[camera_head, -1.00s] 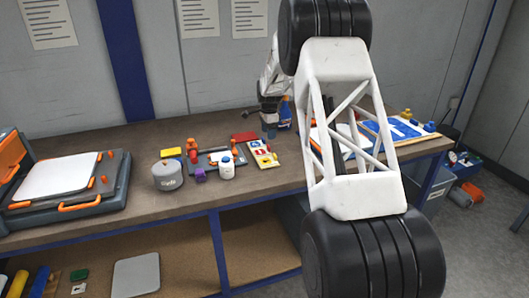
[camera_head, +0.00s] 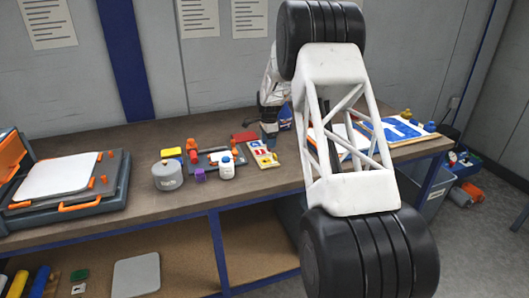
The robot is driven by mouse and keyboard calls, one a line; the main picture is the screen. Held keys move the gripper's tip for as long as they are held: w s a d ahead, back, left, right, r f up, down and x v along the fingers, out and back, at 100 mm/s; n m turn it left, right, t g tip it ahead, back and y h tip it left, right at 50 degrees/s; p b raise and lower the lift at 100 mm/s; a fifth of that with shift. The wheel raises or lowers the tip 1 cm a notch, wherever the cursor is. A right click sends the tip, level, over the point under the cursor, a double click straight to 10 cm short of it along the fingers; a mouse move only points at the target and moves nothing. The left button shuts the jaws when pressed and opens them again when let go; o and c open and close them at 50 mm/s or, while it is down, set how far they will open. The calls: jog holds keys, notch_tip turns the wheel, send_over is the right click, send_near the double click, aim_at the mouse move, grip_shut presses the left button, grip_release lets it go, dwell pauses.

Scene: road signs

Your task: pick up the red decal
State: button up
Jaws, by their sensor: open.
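A small pale sheet (camera_head: 263,155) with red, blue and yellow decals lies on the workbench. A red patch on it looks like the red decal, but it is too small to make out clearly. A flat dark red piece (camera_head: 244,136) lies just behind the sheet. My gripper (camera_head: 270,141) points down at the sheet's back right edge, near its upper end. It is open; its fingers are small and dark here, and I cannot tell whether they touch anything. They may hide part of the sheet.
Left of the sheet are a white jar (camera_head: 227,168), a grey round pot (camera_head: 167,175) and a yellow block (camera_head: 171,153). A grey-orange machine (camera_head: 70,190) stands at the far left. A blue-and-white board (camera_head: 400,130) lies right. My arm links block the bench's middle right.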

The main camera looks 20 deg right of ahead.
jog(key=shift+f, duration=1.75)
jog(key=c, duration=1)
jog(key=shift+r, duration=0.9)
jog(key=shift+s+r, duration=0.15)
jog(key=shift+r, duration=0.8)
jog(key=s+a, duration=0.1)
jog(key=s, duration=0.4)
jog(key=s+a+r, duration=0.1)
jog(key=s, duration=0.4)
jog(key=s+a, duration=0.1)
jog(key=s, duration=0.4)
jog(key=shift+s+a+r, duration=0.15)
jog(key=shift+s, duration=0.05)
